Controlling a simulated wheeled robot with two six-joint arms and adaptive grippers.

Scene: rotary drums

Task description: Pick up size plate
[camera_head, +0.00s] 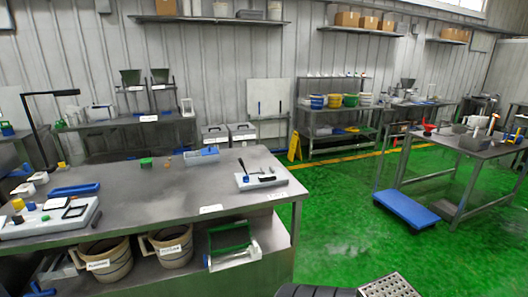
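No piece that I can name for sure as the size plate shows. A grey perforated metal plate (390,287) is cut off at the bottom edge, right of centre. A dark ribbed part (308,291) lies beside it on the left; I cannot tell what either belongs to. On the near workbench (150,180) a white tray with small dark tools (262,180) lies near the right end. A light board with small coloured pieces (50,217) lies at the left end. Neither of my grippers can be made out.
Mugs (172,247) and a green-and-white holder (232,245) stand on the bench's lower shelf. A blue platform (406,210) sits on the green floor by the right table (465,148). A yellow floor sign (295,147) stands behind. The floor between is clear.

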